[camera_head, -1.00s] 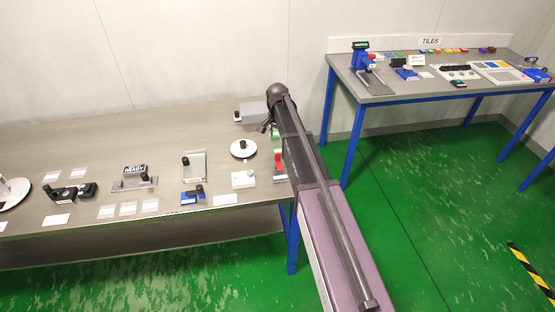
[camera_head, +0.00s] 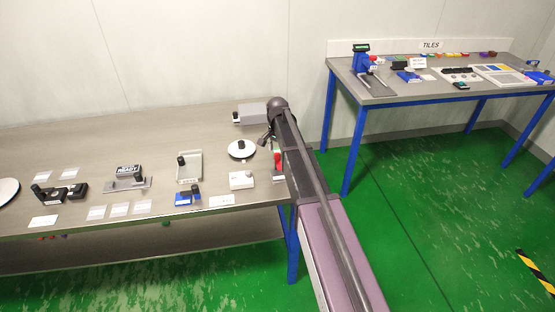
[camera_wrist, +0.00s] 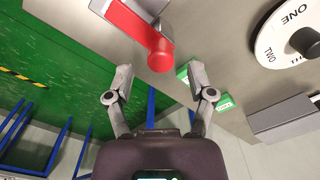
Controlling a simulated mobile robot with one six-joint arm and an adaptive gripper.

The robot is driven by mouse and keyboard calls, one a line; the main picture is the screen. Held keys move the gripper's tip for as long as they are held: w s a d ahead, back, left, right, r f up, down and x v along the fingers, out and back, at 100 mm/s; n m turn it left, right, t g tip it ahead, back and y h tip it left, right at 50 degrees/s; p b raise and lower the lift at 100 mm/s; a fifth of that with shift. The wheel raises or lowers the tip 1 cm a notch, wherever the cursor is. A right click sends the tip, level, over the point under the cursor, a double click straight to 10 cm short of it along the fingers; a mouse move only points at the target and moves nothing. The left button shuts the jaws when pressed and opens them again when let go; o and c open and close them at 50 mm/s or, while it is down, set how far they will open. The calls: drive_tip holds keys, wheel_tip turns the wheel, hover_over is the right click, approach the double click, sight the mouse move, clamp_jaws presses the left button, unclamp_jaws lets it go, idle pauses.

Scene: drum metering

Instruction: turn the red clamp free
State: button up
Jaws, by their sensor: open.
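The red clamp (camera_wrist: 137,30) shows at the top of the wrist view, a red lever with a rounded end on a grey metal block (camera_wrist: 107,10). In the head view the red clamp (camera_head: 278,161) sits near the right end of the left table, partly hidden by my arm. My gripper (camera_wrist: 160,82) is open and empty in the wrist view, its two fingers spread. The lever's rounded end lies just beyond the fingertips, between their lines, and I see no contact. In the head view my gripper is mostly hidden behind my arm.
A white dial (camera_wrist: 292,35) with a black knob and a grey box (camera_wrist: 285,118) lie right of the clamp. Green labels (camera_wrist: 224,103) are beside the right finger. The table's edge borders green floor. A second table (camera_head: 400,95) stands at the right.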

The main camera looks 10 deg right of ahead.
sight(279, 161)
drive_tip(key=shift+f+b, duration=0.95)
drive_tip(key=shift+f, duration=0.35)
clamp_jaws()
